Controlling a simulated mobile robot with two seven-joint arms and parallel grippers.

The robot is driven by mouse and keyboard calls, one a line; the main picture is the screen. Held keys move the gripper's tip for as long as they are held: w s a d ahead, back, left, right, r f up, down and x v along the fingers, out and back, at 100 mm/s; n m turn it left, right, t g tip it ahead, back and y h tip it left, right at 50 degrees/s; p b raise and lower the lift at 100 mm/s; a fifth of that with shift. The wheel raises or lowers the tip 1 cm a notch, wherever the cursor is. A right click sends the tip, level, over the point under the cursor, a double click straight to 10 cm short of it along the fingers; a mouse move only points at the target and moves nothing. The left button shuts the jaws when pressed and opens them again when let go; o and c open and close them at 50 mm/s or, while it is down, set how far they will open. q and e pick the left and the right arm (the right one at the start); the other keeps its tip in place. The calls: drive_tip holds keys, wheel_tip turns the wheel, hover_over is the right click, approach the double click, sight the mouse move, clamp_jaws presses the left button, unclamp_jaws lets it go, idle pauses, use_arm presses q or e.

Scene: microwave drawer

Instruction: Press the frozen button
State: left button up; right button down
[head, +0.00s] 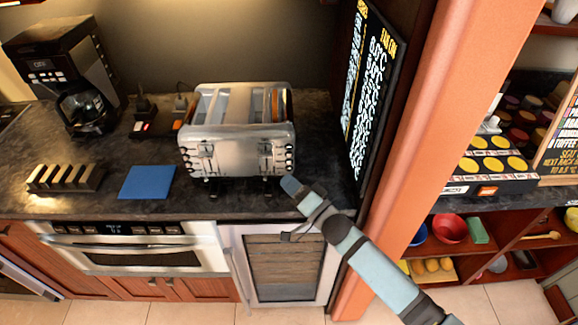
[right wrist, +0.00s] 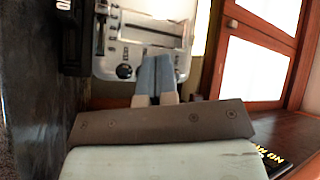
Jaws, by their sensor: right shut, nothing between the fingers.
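The chrome toaster (head: 237,150) stands on the dark counter, its front with levers and small round controls facing me. A brown piece, perhaps bread, shows in its right slot. A column of small dark controls (head: 289,151) is at the right of the front; which one is the frozen button is too small to read. My right gripper (head: 290,185) is shut and empty, just below and in front of these controls. In the right wrist view the shut blue-grey fingertips (right wrist: 158,64) overlap the toaster front (right wrist: 140,48), beside a dark knob (right wrist: 124,71). I cannot tell whether they touch. My left gripper is not in view.
A coffee maker (head: 72,75) stands at the back left. A blue mat (head: 147,182) and a dark slotted rack (head: 65,179) lie left of the toaster. A menu board (head: 368,85) and an orange post (head: 440,110) bound the right side.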

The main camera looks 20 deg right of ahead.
sight(289, 163)
drive_tip(key=shift+w+d, duration=0.15)
drive_tip(key=shift+w, duration=0.4)
drive_tip(key=shift+w+d, duration=0.15)
drive_tip(key=shift+w, duration=0.5)
idle(0.6)
drive_tip(key=shift+w+d, duration=0.1)
idle(0.5)
drive_tip(key=shift+w, duration=0.3)
